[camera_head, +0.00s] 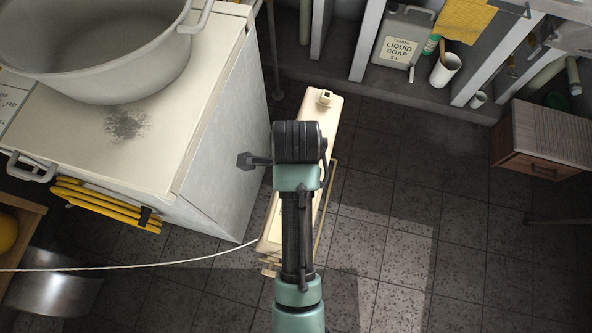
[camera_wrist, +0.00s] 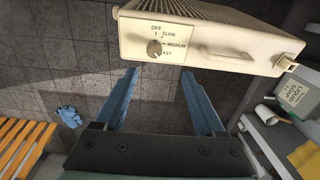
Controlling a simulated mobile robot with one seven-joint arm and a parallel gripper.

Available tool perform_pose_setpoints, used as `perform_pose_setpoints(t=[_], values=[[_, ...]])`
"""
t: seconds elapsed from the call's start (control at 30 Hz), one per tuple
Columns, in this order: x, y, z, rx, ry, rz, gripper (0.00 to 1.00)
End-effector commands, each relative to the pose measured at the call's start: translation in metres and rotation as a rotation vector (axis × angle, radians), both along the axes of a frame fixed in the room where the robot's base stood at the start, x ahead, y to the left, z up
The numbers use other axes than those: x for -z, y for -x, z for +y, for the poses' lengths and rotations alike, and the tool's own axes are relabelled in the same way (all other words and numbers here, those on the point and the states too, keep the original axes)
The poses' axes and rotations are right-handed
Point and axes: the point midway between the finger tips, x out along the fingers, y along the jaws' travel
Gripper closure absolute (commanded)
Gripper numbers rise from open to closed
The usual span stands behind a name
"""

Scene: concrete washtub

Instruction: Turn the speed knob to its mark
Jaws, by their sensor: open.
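The speed knob (camera_wrist: 154,48) is a small round knob on the front of a cream box (camera_wrist: 222,47) in the wrist view. The labels OFF, SLOW, MEDIUM and FAST stand around it; FAST is partly covered. MEDIUM is the boldest, with a small tick beside it. I cannot tell exactly where the knob points. My gripper (camera_wrist: 160,72) is open and empty, its two blue fingers apart and just below the knob in the picture, not closed on it. In the head view the cream box (camera_head: 326,108) is partly hidden behind my arm, and the knob does not show.
A white cabinet (camera_head: 220,130) bearing a big grey pot (camera_head: 95,50) stands left of the box. A pale cord (camera_head: 150,264) runs leftward. A soap jug (camera_head: 400,40) and a white cup (camera_head: 445,69) stand at the back right. Blue gloves (camera_wrist: 68,116) lie apart; tiled floor at right is open.

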Motion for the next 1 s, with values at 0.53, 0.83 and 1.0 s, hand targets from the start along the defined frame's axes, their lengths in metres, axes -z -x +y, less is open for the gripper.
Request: perform_pose_setpoints(t=[0.53,0.83,1.0], values=[[0.096,0.008,0.0,0.025,-0.001,0.031,0.28],[0.13,0.007,0.0,0.025,-0.001,0.027,0.28],[0.133,0.007,0.0,0.024,-0.001,0.025,0.28]])
